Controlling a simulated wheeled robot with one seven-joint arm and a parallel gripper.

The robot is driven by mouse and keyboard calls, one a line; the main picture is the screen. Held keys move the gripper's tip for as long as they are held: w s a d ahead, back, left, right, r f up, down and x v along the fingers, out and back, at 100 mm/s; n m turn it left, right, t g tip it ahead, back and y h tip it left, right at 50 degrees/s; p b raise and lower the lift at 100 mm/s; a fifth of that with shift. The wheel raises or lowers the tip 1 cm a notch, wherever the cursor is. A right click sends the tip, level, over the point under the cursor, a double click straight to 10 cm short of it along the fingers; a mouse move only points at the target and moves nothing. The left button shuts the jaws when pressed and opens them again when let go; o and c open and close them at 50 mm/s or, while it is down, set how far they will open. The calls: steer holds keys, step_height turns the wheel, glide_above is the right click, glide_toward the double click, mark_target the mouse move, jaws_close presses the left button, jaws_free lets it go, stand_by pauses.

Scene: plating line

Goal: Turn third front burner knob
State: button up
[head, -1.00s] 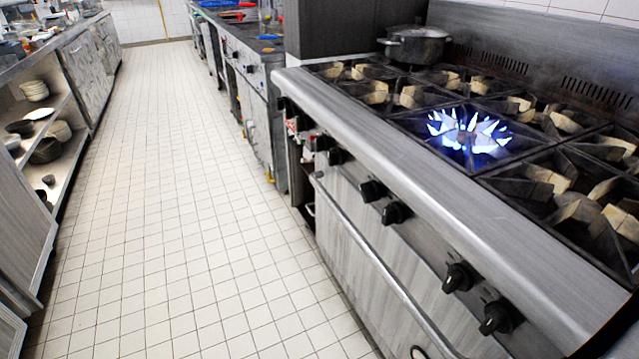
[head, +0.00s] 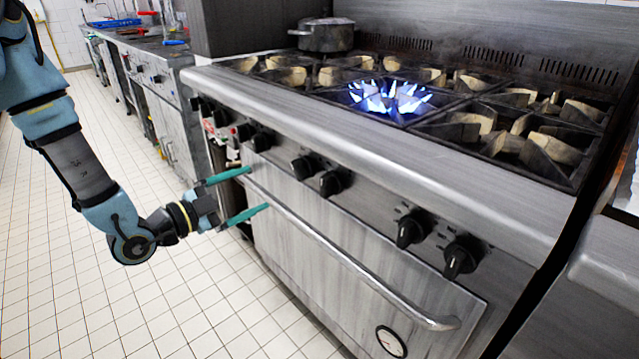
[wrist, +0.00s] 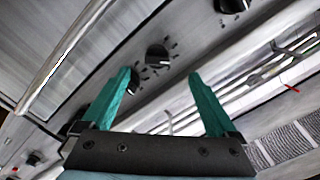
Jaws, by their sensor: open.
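A row of black burner knobs runs along the stove's front panel in the head view, including a middle pair, the left one (head: 304,167) and the right one (head: 334,182). A right pair has one knob (head: 411,229) and an end knob (head: 461,257). Which one counts as third is not clear. My gripper (head: 258,188) is open and empty, its teal fingers in front of the oven near the handle's left end. In the wrist view a knob (wrist: 157,55) shows between and beyond the fingertips, not touched. Another knob (wrist: 232,5) is at the top edge.
One burner (head: 390,97) burns with a blue flame. A lidded pot (head: 325,34) stands at the back of the stove (head: 370,135). The oven handle (head: 350,262) juts out below the knobs. Tiled floor (head: 190,310) is free in front.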

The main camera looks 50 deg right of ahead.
mark_target(295, 173)
steer(key=shift+g, duration=0.3)
steer(key=d, duration=0.3)
steer(key=s+d+p, duration=0.1)
steer(key=d, duration=0.3)
steer(key=s+d, duration=0.1)
steer(key=d, duration=0.3)
steer(key=shift+d+r+p, duration=0.2)
steer(key=shift+d+p, duration=0.05)
steer(key=shift+p, duration=0.15)
steer(key=c, duration=1.4)
